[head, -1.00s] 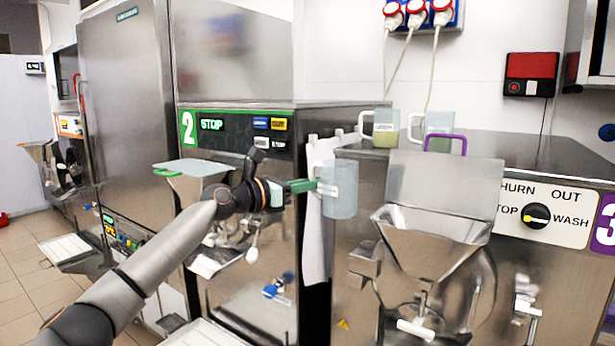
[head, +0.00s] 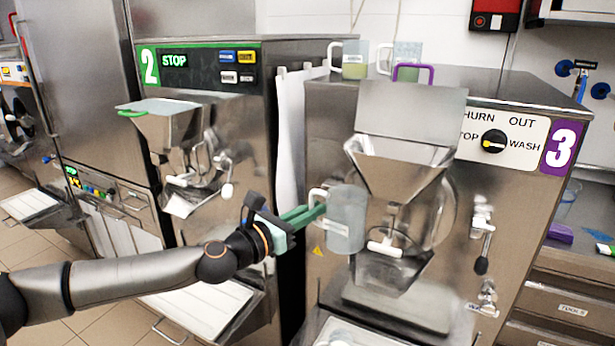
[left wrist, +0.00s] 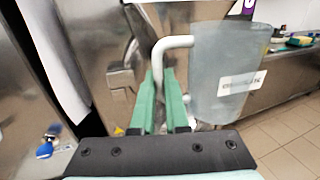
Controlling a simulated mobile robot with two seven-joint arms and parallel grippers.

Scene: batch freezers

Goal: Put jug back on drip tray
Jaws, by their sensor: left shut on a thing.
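My left gripper (head: 316,212) is shut on the handle of a translucent grey-blue jug (head: 346,222). The jug is upright in the air, in front of the left side of machine 3 and left of its hopper spout. In the left wrist view the green fingers (left wrist: 160,95) close on the pale handle, and the jug (left wrist: 222,65) with its white label is to the right. A tray (head: 345,335), seemingly the drip tray of machine 3, is partly cut off at the bottom edge, below the jug. My right gripper is out of view.
Two other jugs, one with yellowish contents (head: 355,68) and one clear (head: 407,52), stand on top of machine 3. Its steel hopper (head: 400,165) and spout are close right of the held jug. Machine 2 has its own tray (head: 195,305) at left.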

